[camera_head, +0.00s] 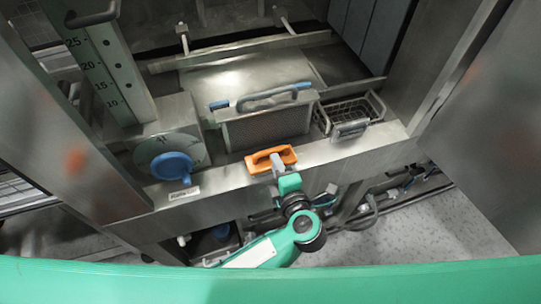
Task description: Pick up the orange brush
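The orange brush (259,158) lies on the front metal ledge of the washer, in the middle of the head view, just in front of a grey mesh panel. My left gripper (277,165) reaches up to it from below. Its pale fingers overlap the front edge of the brush near its middle. They look close together, but the picture is too small to show whether they are shut on the brush or only next to it. My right gripper is not in view.
A grey mesh box (266,128) with a blue-ended handle stands directly behind the brush. A wire basket (352,112) is to the right, and a blue round knob (172,166) to the left. A tall scale plate (103,70) stands at the left. The ledge (370,146) right of the brush is clear.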

